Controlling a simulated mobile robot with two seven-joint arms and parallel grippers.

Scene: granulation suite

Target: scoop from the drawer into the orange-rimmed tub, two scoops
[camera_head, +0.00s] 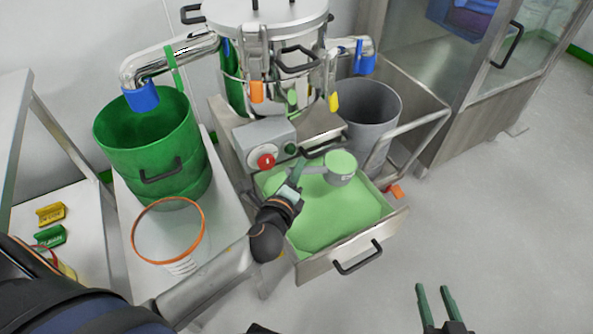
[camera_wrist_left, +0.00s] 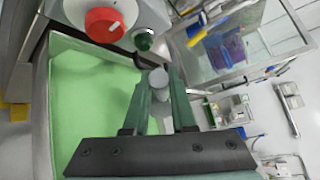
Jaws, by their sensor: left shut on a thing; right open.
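The open drawer (camera_head: 368,248) below the machine holds a bed of light green powder (camera_head: 335,215). My left gripper (camera_head: 297,178) is shut on the handle of a grey scoop (camera_head: 343,179), over the back part of the drawer. The scoop's cup is heaped with green powder; whether it still touches the bed I cannot tell. In the left wrist view the fingers (camera_wrist_left: 158,95) close on a grey handle end. The orange-rimmed tub (camera_head: 188,264) stands on a bench left of the drawer; its inside looks pale and empty. My right gripper (camera_head: 437,302) is open and empty over the floor.
A green bin (camera_head: 150,145) stands behind the tub. A grey bin (camera_head: 378,112) is behind the drawer. A control box with a red knob (camera_head: 266,161) overhangs the drawer's back left. Yellow and green clips (camera_head: 50,214) lie at far left. The right floor is clear.

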